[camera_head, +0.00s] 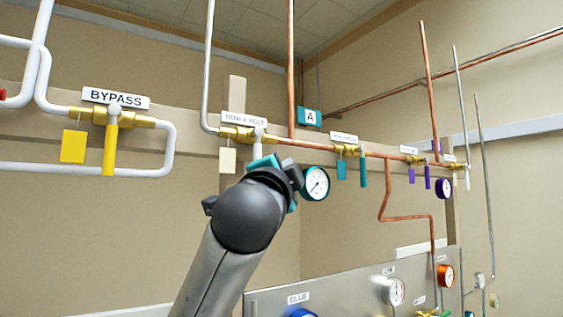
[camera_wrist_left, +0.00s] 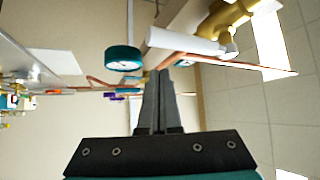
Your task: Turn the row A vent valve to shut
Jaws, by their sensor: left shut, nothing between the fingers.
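The row A vent valve (camera_head: 240,133) is a brass body on the pipe under a white label (camera_head: 244,119) that seems to read ROW A VENT. Its white handle (camera_head: 257,142) points down, across the pipe; my wrist hides its lower end. In the left wrist view the white handle (camera_wrist_left: 185,41) runs out from the brass valve (camera_wrist_left: 228,17). My left gripper (camera_head: 265,163) is mostly hidden behind its own wrist in the head view. In the left wrist view the left gripper (camera_wrist_left: 161,72) is shut and empty, its fingertips close to the handle; contact cannot be told. My right gripper is not seen.
A teal-rimmed gauge (camera_head: 316,183) hangs close right of my wrist. A yellow-handled BYPASS valve (camera_head: 110,140) is at left. A teal-handled valve (camera_head: 347,150) and purple-handled ones follow at right. A grey panel (camera_head: 350,290) with gauges stands below.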

